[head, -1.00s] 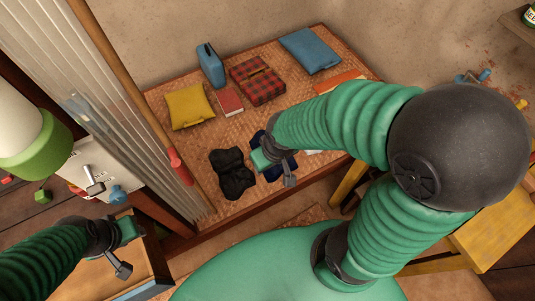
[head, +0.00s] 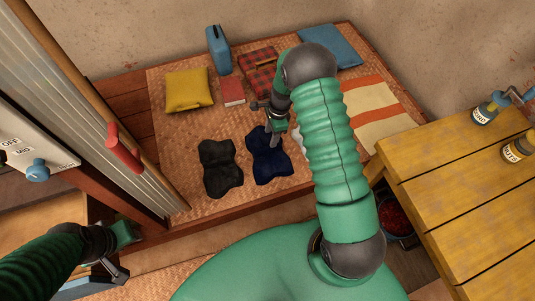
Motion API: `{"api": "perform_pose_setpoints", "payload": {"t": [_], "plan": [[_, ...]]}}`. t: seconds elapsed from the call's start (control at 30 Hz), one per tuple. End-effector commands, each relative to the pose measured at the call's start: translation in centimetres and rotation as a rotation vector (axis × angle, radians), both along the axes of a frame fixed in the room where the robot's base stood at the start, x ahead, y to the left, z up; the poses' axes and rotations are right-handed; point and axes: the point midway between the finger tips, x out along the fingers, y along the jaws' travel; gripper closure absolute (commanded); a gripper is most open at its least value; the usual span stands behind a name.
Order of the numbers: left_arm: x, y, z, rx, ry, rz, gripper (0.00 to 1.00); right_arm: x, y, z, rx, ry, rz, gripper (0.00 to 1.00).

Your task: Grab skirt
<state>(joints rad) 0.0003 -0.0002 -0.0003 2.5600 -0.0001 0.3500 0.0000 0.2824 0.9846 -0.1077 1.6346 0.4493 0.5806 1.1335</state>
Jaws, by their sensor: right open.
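Two dark garments lie on a woven mat (head: 190,130) on a low platform: a black one (head: 220,170) and a dark blue one (head: 268,160) to its right. I cannot tell for sure which is the skirt. A folded red-and-black plaid cloth (head: 258,68) lies farther back, partly behind my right arm. My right gripper (head: 272,122) is open at the far edge of the blue garment and covers part of it. I cannot tell whether it touches. My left gripper (head: 122,252) is at the lower left, away from the garments; its jaws do not show clearly.
A yellow cushion (head: 188,91), a red book (head: 232,91), a blue case (head: 217,48) and a blue cushion (head: 330,46) lie behind the garments. A striped cloth (head: 375,110) is at the right. A yellow table (head: 465,190) with bottles stands at the right.

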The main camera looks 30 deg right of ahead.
Motion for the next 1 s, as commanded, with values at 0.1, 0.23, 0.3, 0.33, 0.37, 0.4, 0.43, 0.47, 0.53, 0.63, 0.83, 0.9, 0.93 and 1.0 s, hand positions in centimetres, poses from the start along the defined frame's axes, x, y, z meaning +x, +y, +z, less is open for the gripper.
{"api": "perform_pose_setpoints", "payload": {"t": [0.1, 0.23, 0.3, 0.33, 0.37, 0.4, 0.43, 0.47, 0.53, 0.63, 0.83, 0.9, 0.93, 1.0], "plan": [[0.0, 0.0, -0.7, 0.0, 0.0, -0.001, 0.64, 0.0, 0.4, -2.6, 0.001, 0.002, 0.001, 0.51], [0.0, 0.0, -0.9, 0.0, 0.0, -0.001, 0.64, 0.1, 0.6, -3.8, -0.001, -0.001, 0.003, 0.51], [0.0, 0.0, -1.2, 0.0, 0.0, -0.001, 0.64, 0.1, 0.7, -4.9, -0.001, 0.0, 0.003, 0.51], [0.0, 0.0, -1.4, 0.0, 0.0, -0.001, 0.64, 0.2, 0.7, -5.4, -0.001, 0.001, 0.003, 0.51], [0.0, 0.0, -1.6, 0.0, 0.0, -0.001, 0.64, 0.2, 0.8, -6.1, -0.001, 0.001, 0.004, 0.51], [0.0, 0.0, -1.9, 0.0, 0.0, -0.001, 0.64, 0.3, 0.8, -6.9, -0.001, 0.001, 0.004, 0.51], [0.0, 0.0, -2.0, 0.0, 0.0, -0.001, 0.64, 0.4, 0.9, -7.4, -0.001, 0.001, 0.005, 0.51], [0.0, 0.0, -2.0, 0.0, 0.0, -0.001, 0.64, 0.4, 0.9, -7.8, -0.001, 0.001, 0.005, 0.51], [0.0, 0.0, -2.1, 0.0, 0.0, 0.0, 0.64, 0.5, 1.0, -8.5, -0.001, 0.0, 0.005, 0.51], [0.0, 0.0, -2.1, 0.0, 0.0, 0.0, 0.64, 0.5, 1.0, -8.7, -0.001, -0.001, 0.005, 0.51], [0.0, 0.0, -2.1, 0.0, 0.0, -0.001, 0.64, 0.5, 1.0, -8.6, -0.001, -0.001, 0.005, 0.59], [0.0, 0.0, -2.1, 0.0, 0.0, -0.001, 0.64, 0.5, 1.0, -8.6, -0.001, -0.001, 0.005, 0.68], [0.0, 0.0, -2.1, 0.0, 0.0, -0.001, 0.64, 0.5, 1.0, -8.6, -0.001, -0.001, 0.005, 0.72], [0.0, 0.0, -2.1, 0.0, 0.0, -0.001, 0.64, 0.5, 1.0, -8.6, -0.001, -0.001, 0.005, 0.81]]}}
